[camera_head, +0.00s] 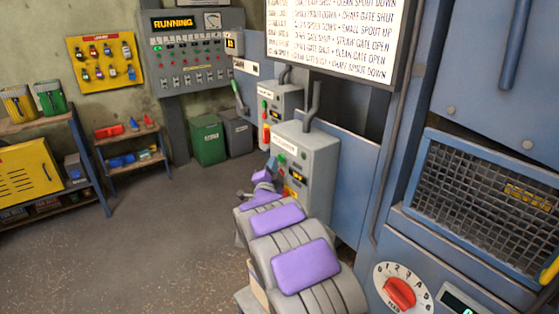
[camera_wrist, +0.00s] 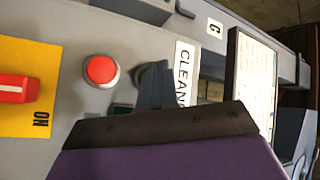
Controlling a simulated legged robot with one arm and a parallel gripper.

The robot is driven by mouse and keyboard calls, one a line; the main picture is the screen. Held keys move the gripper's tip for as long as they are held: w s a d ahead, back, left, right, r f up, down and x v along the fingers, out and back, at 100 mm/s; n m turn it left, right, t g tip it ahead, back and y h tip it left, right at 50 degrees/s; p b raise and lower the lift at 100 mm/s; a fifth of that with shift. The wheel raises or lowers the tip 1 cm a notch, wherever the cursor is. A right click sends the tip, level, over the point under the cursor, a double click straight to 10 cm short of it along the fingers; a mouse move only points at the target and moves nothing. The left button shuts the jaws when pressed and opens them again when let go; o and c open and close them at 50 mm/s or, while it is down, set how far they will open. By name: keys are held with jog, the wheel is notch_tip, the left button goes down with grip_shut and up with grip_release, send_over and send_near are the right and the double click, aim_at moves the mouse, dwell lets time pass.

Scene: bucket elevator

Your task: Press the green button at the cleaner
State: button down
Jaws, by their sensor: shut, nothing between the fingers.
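The cleaner's grey control box (camera_head: 318,160) stands right of centre in the head view, with a white label on its front. A round red button (camera_wrist: 101,71) shows clearly there. The green button (camera_head: 282,157) is a small spot in the head view; in the wrist view dark green patches beside my fingers are mostly covered. My gripper (camera_wrist: 157,86) is shut and empty, close in front of the box face. I cannot tell whether it touches the button.
A yellow switch plate with a red handle (camera_wrist: 14,89) marked "ON" is at the left of the wrist view. Another control box (camera_head: 285,103) stands behind. Green (camera_head: 207,140) and dark bins stand beyond.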

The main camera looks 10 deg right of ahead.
jog(key=shift+w+d, duration=0.2)
jog(key=shift+d, duration=0.25)
dwell(0.8)
jog(key=shift+a, duration=0.1)
jog(key=shift+s+a, duration=0.35)
jog(key=shift+a, duration=0.3)
jog(key=shift+a, duration=0.1)
jog(key=shift+s+a, duration=0.35)
jog(key=shift+a, duration=0.4)
jog(key=shift+s+a, duration=0.3)
jog(key=shift+a, duration=0.45)
jog(key=shift+s+a, duration=0.35)
jog(key=shift+a, duration=0.4)
